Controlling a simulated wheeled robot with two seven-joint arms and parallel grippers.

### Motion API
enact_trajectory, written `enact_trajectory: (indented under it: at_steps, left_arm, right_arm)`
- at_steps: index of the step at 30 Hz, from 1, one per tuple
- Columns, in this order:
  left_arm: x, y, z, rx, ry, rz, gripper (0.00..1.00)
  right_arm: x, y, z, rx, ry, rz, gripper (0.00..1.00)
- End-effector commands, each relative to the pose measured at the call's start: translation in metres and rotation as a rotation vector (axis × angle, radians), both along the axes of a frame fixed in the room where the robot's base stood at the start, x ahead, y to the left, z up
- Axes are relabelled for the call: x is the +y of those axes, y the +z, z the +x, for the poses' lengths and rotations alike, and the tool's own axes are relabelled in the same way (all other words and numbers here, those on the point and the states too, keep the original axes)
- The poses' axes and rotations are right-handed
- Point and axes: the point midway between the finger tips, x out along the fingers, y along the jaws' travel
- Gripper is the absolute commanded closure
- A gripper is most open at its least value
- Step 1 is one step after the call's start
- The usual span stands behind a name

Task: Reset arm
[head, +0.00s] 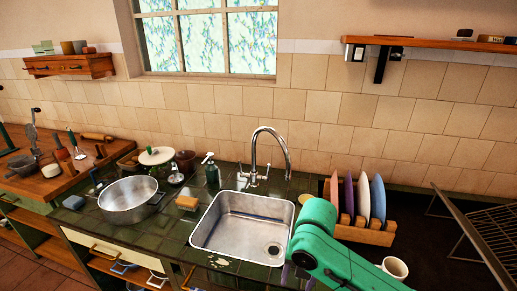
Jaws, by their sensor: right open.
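My right arm, a green link, comes in from the lower right and bends at the right side of the sink. My right gripper (302,262) is low in the head view at the sink's right front corner, mostly hidden by its own arm. It is open, and I see nothing held in it. My left arm and left gripper are not in view.
The steel sink (225,236) with its tap (270,150) is left of my arm. A wooden rack (362,235) of plates and a white mug (395,267) stand close on the right. A metal pot (130,205), sponge (187,203) and soap bottle (211,174) are further left.

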Motion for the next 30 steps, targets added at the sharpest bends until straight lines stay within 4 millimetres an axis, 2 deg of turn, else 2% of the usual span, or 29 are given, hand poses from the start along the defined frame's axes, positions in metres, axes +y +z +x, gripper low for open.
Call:
enact_trajectory:
  at_steps: [8, 11, 15, 17, 20, 24, 30]
  left_arm:
    - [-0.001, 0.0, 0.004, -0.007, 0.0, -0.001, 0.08]
    - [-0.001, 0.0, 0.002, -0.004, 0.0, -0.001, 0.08]
    - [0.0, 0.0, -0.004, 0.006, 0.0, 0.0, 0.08]
    - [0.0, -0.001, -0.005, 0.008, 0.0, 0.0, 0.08]
    - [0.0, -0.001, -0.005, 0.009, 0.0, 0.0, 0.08]
    - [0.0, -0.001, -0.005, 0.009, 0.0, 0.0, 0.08]
    - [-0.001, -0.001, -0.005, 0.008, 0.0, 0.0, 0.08]
  right_arm:
    - [0.023, -0.016, -0.013, 0.0, -0.376, 0.156, 0.4]
    - [0.028, -0.022, -0.018, 0.017, -0.597, 0.234, 0.4]
    - [0.021, -0.033, -0.027, 0.061, -1.008, 0.346, 0.4]
    - [0.012, -0.039, -0.032, 0.086, -1.219, 0.389, 0.4]
    - [-0.013, -0.051, -0.043, 0.121, -1.578, 0.439, 0.4]
    - [-0.056, -0.067, -0.064, 0.133, -2.021, 0.467, 0.4]
    - [-0.121, -0.085, -0.107, 0.068, -2.546, 0.454, 0.4]
